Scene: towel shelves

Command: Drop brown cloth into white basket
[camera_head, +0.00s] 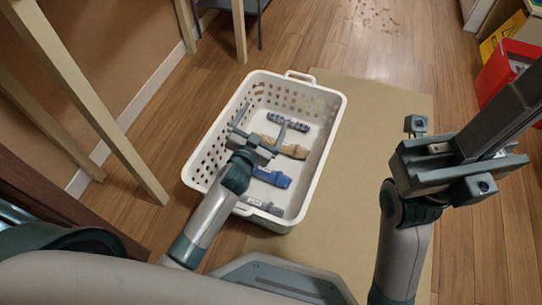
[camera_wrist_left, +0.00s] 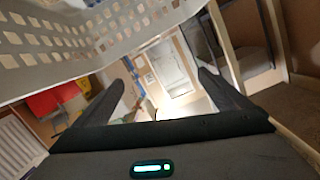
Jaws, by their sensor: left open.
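The white basket (camera_head: 324,152) stands on the floor in the middle of the head view. The brown cloth (camera_head: 293,150) lies inside it, between a grey-blue cloth and a blue cloth; its left part is partly hidden by my left gripper. My left gripper (camera_head: 262,122) is over the basket's inside, open, with nothing between its fingers. In the left wrist view the two fingers (camera_wrist_left: 165,95) are spread apart and empty, and the basket's perforated wall (camera_wrist_left: 75,45) shows at upper left. My right gripper (camera_head: 455,165) is off to the right, outside the basket; its jaw opening is unclear.
In the basket also lie a grey-blue cloth (camera_head: 287,122), a blue cloth (camera_head: 272,178) and a grey one (camera_head: 262,206). A tan mat (camera_head: 365,130) lies under and right of the basket. A wooden frame (camera_head: 95,115) stands left. A red box (camera_head: 497,75) is at upper right.

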